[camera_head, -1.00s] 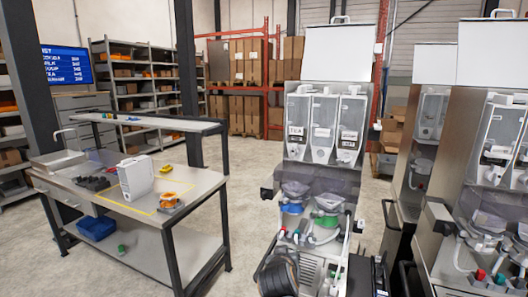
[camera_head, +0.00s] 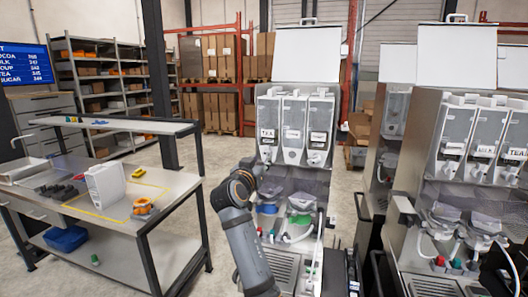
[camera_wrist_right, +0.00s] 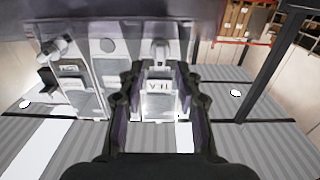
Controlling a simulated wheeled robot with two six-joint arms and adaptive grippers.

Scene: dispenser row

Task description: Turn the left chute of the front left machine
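The front left machine (camera_head: 296,178) stands in the middle of the head view, with three canisters in a row. Its left canister (camera_head: 268,125) is labelled TEA, with a chute (camera_head: 267,155) at its lower end. My right gripper (camera_head: 253,167) is small and partly hidden by its arm in the head view, close to that chute. In the right wrist view my gripper (camera_wrist_right: 160,78) has its two dark fingers apart. The upside-down label and the chute (camera_wrist_right: 160,52) show between or just beyond them; contact cannot be told. My left gripper is not in view.
Another dispenser machine (camera_head: 455,180) stands at the right. A workbench (camera_head: 170,190) with a white container (camera_head: 105,184) is at the left. Racks with boxes stand behind.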

